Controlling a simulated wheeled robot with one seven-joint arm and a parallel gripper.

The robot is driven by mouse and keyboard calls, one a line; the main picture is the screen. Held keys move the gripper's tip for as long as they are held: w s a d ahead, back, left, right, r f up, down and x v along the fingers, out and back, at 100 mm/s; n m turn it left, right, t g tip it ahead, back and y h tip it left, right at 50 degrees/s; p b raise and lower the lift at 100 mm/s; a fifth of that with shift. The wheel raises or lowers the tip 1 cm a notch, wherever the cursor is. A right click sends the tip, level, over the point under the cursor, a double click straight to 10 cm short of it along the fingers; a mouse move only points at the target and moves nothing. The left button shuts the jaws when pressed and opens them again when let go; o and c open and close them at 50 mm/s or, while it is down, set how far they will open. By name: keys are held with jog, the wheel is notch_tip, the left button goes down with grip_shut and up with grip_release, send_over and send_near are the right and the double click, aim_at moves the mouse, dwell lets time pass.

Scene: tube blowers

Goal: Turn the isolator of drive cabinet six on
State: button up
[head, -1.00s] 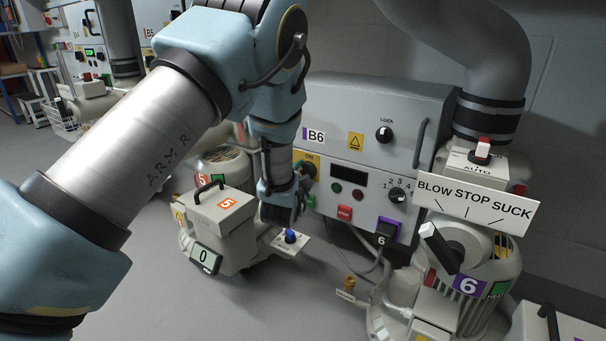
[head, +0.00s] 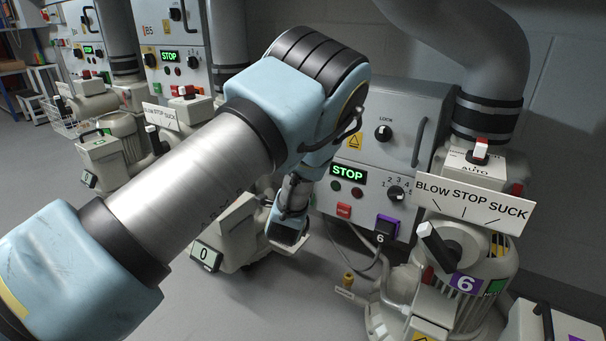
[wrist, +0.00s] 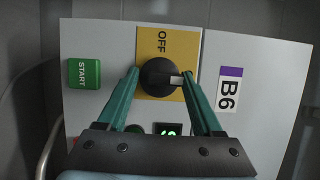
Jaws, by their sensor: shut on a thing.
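Drive cabinet six is the grey cabinet (head: 420,100) right of my arm in the head view. In the wrist view its face (wrist: 270,70) carries a B6 label (wrist: 230,90), seen turned sideways. The isolator is a black round knob (wrist: 155,80) on a yellow plate (wrist: 181,45) reading OFF at the picture's top. Its white pointer mark points right in the picture, away from OFF. My gripper (wrist: 160,73) has its green fingers shut on the knob, one on each side. No ON label is readable there. My arm hides the isolator in the head view.
The cabinet display (head: 348,173) reads STOP in green. A green START button (wrist: 84,74) lies left of the knob in the wrist view. Blower six (head: 460,255) stands at right with its BLOW STOP SUCK sign (head: 472,203). Another blower (head: 228,235) sits below my arm.

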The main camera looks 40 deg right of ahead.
dwell(0.3)
jog(key=o, duration=1.4)
jog(key=shift+c, duration=0.2)
jog(key=p+v, duration=0.4)
jog(key=v, duration=0.7)
jog(key=shift+d, duration=0.1)
